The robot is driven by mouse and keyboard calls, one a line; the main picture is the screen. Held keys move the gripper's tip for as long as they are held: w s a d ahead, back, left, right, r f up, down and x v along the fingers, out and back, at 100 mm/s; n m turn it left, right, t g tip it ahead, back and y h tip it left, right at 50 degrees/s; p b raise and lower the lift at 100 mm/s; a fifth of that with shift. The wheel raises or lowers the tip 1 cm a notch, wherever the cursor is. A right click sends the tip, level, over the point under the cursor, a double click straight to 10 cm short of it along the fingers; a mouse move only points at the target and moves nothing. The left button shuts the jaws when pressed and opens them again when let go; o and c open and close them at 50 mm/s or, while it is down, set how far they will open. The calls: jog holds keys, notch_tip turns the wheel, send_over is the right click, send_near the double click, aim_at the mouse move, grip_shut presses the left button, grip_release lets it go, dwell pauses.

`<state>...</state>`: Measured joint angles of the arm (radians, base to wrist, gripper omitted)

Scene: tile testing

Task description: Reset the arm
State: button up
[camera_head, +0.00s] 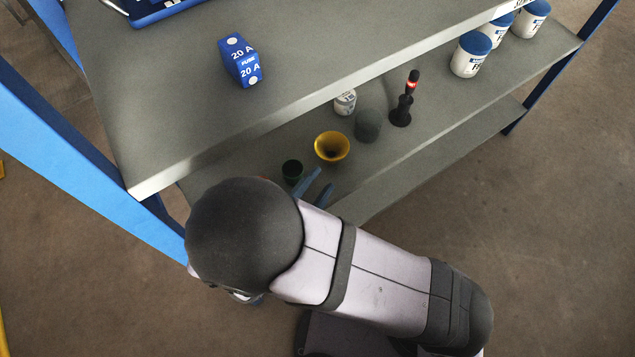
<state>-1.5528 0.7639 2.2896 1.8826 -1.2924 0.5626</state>
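My arm, white with dark grey joints, reaches in from the lower right in front of the shelf. My gripper (325,178) shows just past the large dark joint, over the front of the lower shelf (225,170). Its two blue-grey fingers stand apart with a gap between them, and nothing shows between them. Its base is hidden behind my arm. A yellow funnel-like bowl (332,146) stands just behind the fingertips. A small dark green cup (292,170) is to their left, apart from them as far as I can see.
A grey round object (368,126), a small white jar (345,103) and a black tool with a red band (404,100) stand farther back. White blue-lidded tubs (470,55) are at the right. A blue fuse box (241,62) sits on the upper shelf (160,110). Blue posts (90,150) flank the shelf.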

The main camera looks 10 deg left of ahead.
dwell(0.4)
